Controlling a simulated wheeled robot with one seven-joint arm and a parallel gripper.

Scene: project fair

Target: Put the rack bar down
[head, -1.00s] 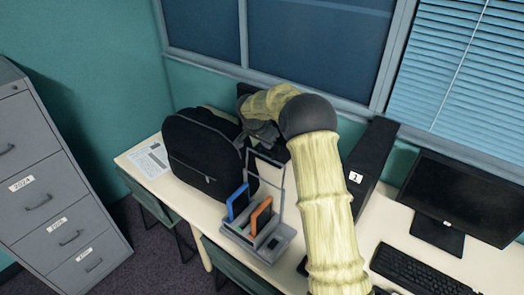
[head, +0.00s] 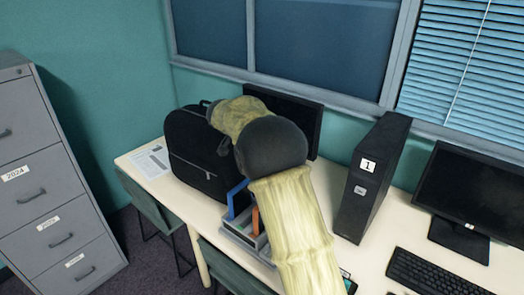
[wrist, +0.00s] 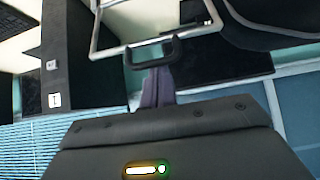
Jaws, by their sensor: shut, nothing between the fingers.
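The rack (head: 240,238) stands on the desk with a blue item (head: 238,200) and an orange item (head: 256,220) in it. My arm hides much of it in the head view. In the wrist view the pale rack bar (wrist: 105,51) is a raised rectangular loop, with a dark bracket (wrist: 153,61) at its middle. My gripper (wrist: 157,77) is shut and empty, its fingers reaching towards this bracket. I cannot tell whether they touch it. The head view hides the gripper and bar behind my arm.
A black backpack (head: 195,155) stands left of the rack. Another monitor (head: 472,195) and a keyboard (head: 435,275) are further right. A paper (head: 150,160) lies at the desk's left end.

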